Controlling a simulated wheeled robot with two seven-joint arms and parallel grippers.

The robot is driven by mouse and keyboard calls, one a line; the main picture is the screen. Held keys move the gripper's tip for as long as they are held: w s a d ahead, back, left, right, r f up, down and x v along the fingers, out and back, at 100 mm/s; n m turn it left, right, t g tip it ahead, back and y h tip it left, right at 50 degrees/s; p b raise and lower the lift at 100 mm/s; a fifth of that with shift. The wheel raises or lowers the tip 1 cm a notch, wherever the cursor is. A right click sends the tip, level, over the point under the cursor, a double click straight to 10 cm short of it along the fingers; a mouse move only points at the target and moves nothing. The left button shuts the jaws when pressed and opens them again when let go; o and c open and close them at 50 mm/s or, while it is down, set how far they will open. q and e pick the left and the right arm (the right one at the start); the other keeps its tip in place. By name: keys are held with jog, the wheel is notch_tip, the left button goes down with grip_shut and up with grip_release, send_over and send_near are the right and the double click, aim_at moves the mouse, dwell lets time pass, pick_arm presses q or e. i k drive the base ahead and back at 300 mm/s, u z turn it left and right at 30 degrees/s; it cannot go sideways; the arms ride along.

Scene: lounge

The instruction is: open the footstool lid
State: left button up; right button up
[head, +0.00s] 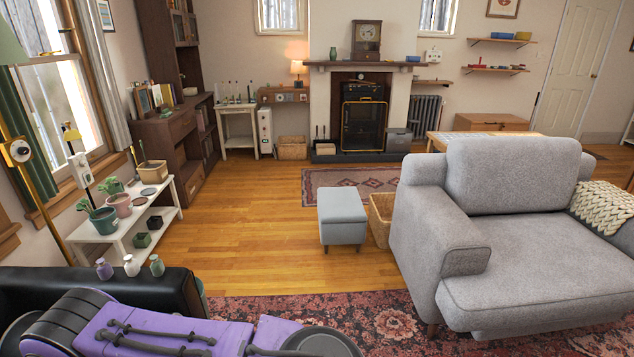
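The footstool (342,216) is a grey upholstered box on short legs, standing on the wooden floor in the middle of the head view. Its lid (341,203) lies flat and shut on top. A purple arm link of mine crosses the bottom left of the view, well in front of the footstool. Neither gripper shows in the view, and nothing of mine touches the footstool.
A grey armchair (520,240) stands close on the right, with a wicker basket (381,218) between it and the footstool. A white plant bench (113,237) stands left. Bare wooden floor (255,235) lies left of the footstool; a red patterned rug (375,318) lies in front.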

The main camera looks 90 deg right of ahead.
aim_at(337, 204)
jog(key=z, duration=2.85)
jog(key=i, duration=3.1)
jog(key=u, duration=1.2)
jog(key=i, duration=3.15)
jog(key=z, duration=1.9)
